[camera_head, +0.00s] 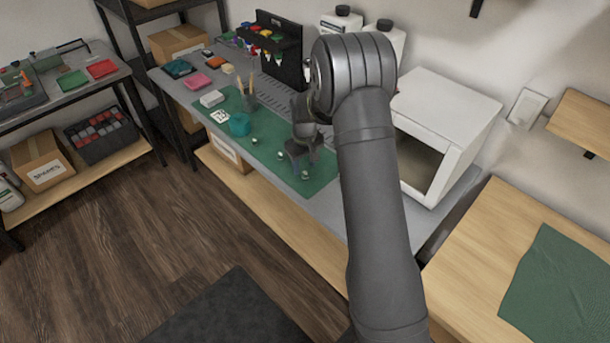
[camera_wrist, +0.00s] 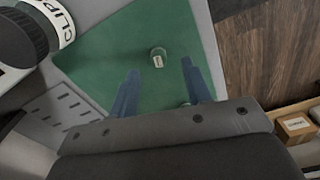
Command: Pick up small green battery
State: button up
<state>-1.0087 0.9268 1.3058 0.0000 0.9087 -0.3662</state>
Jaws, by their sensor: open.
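A small cylinder with a pale label and a greenish-grey side (camera_wrist: 158,58), likely the small green battery, is on the green mat in the wrist view. My gripper (camera_wrist: 160,86) is open over the mat; the cylinder shows just past its fingertips, between their lines, with no contact visible. A second small pale item (camera_wrist: 185,104) is partly hidden near the right finger. In the head view my gripper (camera_head: 299,157) is low over the right part of the mat. Several small pale-and-green items lie around it, one of them (camera_head: 305,175) close by; their kinds are too small to tell.
The green mat (camera_head: 275,158) lies on a grey workbench. A white open-fronted box (camera_head: 440,130) stands right. A white bottle (camera_wrist: 30,42) shows at the wrist view's upper left.

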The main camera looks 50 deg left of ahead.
aim_at(305, 173)
notch_tip(305, 173, down, 4)
jog(key=shift+w+r, duration=0.1)
jog(key=shift+r, duration=0.1)
grip_shut()
jog(key=shift+r, duration=0.1)
